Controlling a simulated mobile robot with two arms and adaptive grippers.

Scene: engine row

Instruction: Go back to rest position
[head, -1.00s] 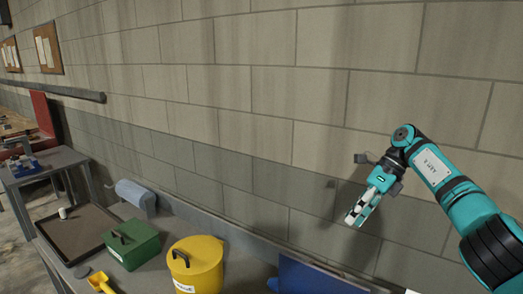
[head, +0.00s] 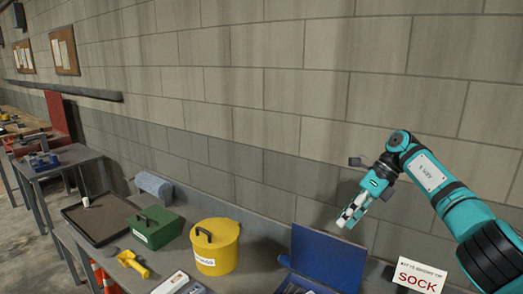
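My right arm comes in from the right, in front of the block wall. My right gripper (head: 346,219) hangs in the air above the blue open case (head: 326,257), pointing down and to the left. It touches nothing that I can see. Its pale fingers are small and seen at an angle, so I cannot tell whether they are open or shut. My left gripper is not in view.
The bench holds a yellow bucket (head: 216,246), a green box (head: 156,228), a dark tray (head: 101,219), a yellow tool (head: 132,263) and a blue-grey roll (head: 154,186). A "SOCK" sign (head: 416,279) stands at lower right. The air before the wall is free.

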